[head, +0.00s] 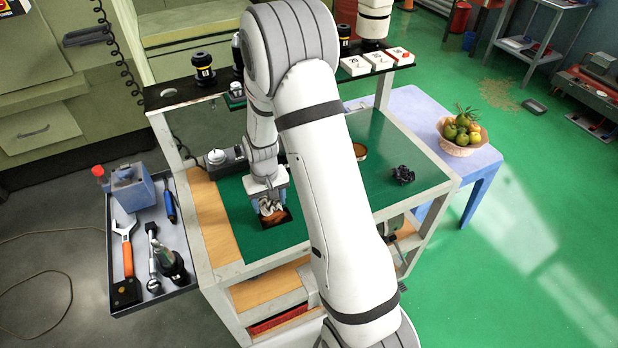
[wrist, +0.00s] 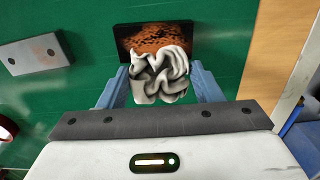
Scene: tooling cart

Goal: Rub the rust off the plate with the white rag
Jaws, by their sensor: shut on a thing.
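The dark plate (wrist: 127,34) lies on the green cart top, with orange-brown rust (wrist: 160,38) across much of its visible face. It also shows in the head view (head: 287,217), partly hidden by my gripper. The white rag (wrist: 160,78) is crumpled, with dark smudges, and is held between my gripper's two blue-grey fingers (wrist: 160,88). In the wrist view the rag overlaps the near part of the plate and hides it. In the head view my gripper (head: 267,202) points down at the plate. Whether the rag presses on the plate I cannot tell.
A grey block (wrist: 36,54) lies left of the plate in the wrist view. In the head view a dark crumpled thing (head: 403,175) and a round tin (head: 360,152) are on the green top (head: 400,140). A tool tray (head: 188,215) hangs at the left. The cart's front edge is close.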

